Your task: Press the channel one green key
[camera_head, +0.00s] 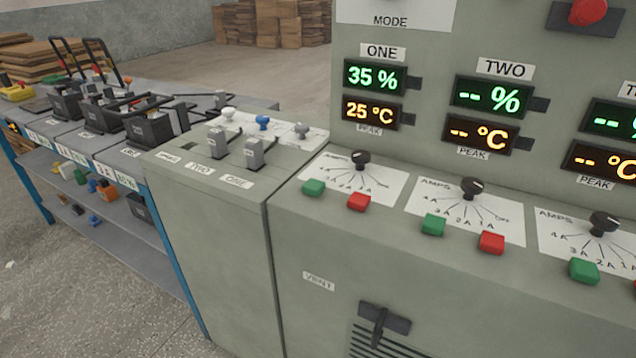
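The channel one panel is at the centre of the head view. Its green key (314,187) sits at the left of the sloped console, with a red key (359,201) to its right. A black AMPS knob (361,159) stands above them on a white dial plate. The display labelled ONE reads 35 % (374,77) in green and 25 °C (371,112) in orange. Whether the green key is pressed down cannot be told. Neither of my grippers is in view.
Channel two's green key (433,224) and red key (492,242) lie to the right, with a third green key (584,270) beyond. Two grey levers (217,142) stand on the left cabinet. A blue-framed bench (75,141) holds black devices. A VENT handle (380,322) sticks out below.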

